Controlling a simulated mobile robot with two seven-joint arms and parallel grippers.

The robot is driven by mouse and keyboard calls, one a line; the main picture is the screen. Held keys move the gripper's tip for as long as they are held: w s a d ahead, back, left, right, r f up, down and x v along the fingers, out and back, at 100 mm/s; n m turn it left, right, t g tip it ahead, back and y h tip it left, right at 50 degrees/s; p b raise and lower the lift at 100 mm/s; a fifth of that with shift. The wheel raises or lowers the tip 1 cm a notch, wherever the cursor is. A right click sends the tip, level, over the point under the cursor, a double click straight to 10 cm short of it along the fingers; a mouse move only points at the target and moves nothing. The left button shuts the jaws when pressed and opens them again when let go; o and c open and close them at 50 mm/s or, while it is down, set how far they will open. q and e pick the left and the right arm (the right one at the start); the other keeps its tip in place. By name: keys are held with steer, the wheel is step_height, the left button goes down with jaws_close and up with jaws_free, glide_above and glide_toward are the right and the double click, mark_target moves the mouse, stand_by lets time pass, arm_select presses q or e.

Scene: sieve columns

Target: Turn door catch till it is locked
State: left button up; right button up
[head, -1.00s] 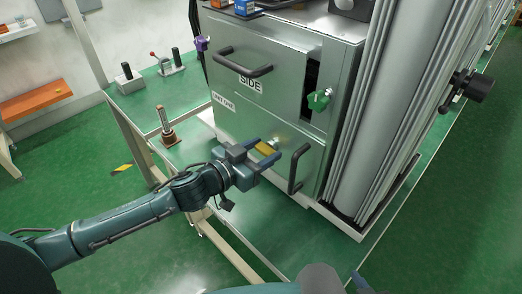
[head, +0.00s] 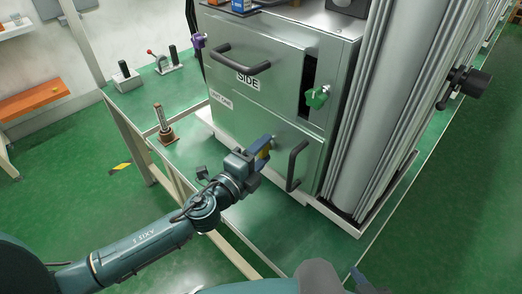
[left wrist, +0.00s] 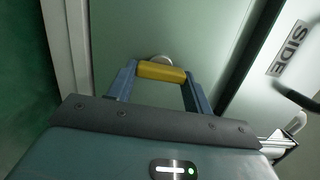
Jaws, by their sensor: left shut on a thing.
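The door catch is a yellow bar on a round silver base, on the lower door (head: 285,142) of the grey metal cabinet. In the left wrist view the yellow catch (left wrist: 162,71) lies crosswise between the two blue fingers, with its base partly hidden behind it. My left gripper (head: 264,150) is shut on the catch, a finger at each end of the bar. In the head view the fingers and wrist hide most of the catch. My right gripper is not in view.
A black door handle (head: 297,166) stands close to the right of my left gripper. Above are another black handle (head: 242,62) and a green knob (head: 317,97). A brown-based post (head: 164,125) stands on the green bench at left.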

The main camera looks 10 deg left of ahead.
arm_select(q)
steer(key=o, duration=1.2)
steer(key=shift+s+f, duration=0.1)
arm_select(e)
steer(key=shift+s+f, duration=0.1)
steer(key=shift+s, duration=0.05)
